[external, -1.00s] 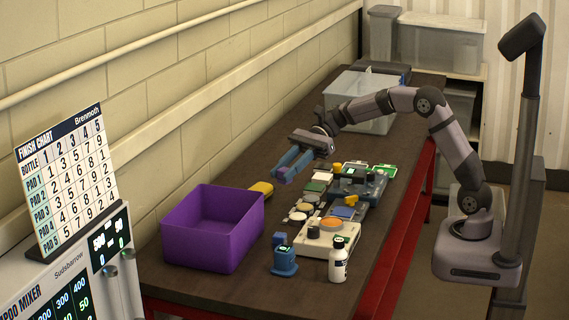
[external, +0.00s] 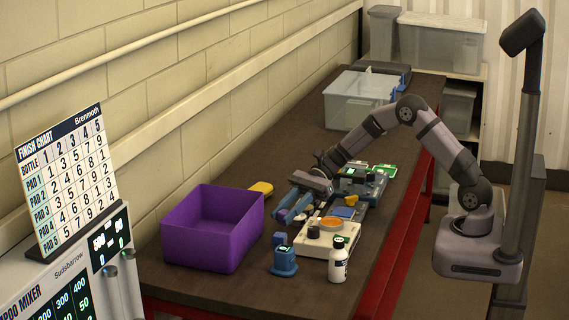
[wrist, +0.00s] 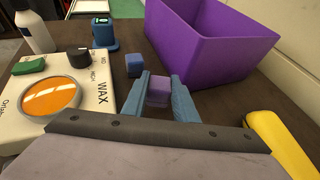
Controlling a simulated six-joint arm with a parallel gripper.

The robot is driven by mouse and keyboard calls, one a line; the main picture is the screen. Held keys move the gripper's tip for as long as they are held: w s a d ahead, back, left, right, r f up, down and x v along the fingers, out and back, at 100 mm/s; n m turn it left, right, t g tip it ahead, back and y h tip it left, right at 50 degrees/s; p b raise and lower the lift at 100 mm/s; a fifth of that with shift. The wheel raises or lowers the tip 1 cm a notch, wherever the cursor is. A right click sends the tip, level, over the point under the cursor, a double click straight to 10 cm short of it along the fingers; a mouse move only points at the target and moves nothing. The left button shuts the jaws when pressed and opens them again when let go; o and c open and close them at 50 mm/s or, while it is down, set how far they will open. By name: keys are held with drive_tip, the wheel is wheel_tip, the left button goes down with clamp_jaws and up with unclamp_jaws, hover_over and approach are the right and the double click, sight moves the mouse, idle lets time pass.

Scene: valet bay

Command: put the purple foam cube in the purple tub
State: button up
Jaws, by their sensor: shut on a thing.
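The purple foam cube (wrist: 158,92) sits between the two blue fingers of my gripper (wrist: 159,100) in the wrist view, and the fingers are shut on it. In the external view my gripper (external: 289,216) is over the table, just right of the purple tub, with the cube mostly hidden by the fingers. The purple tub (external: 205,247) stands open at the near left of the table. In the wrist view the tub (wrist: 212,50) is ahead and to the right of the cube. Its visible inside is empty.
A small blue cube (wrist: 134,65) stands between my gripper and a blue dispenser (external: 284,261). A white bottle (external: 338,262) and a cream wax unit (external: 315,245) with an orange pad are at the right. A yellow object (external: 261,188) lies behind the tub.

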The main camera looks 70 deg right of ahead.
drive_tip(key=shift+f, duration=1)
drive_tip(key=shift+f, duration=0.15)
drive_tip(key=o, duration=1)
drive_tip(key=shift+o, duration=0.2)
drive_tip(key=shift+d+r, duration=0.15)
drive_tip(key=shift+r, duration=0.1)
drive_tip(key=b+v, duration=0.2)
drive_tip(key=v, duration=0.9)
drive_tip(key=shift+s+d+r, duration=0.1)
drive_tip(key=shift+s+d, duration=0.1)
drive_tip(key=shift+d, duration=0.05)
drive_tip(key=shift+c, duration=1.2)
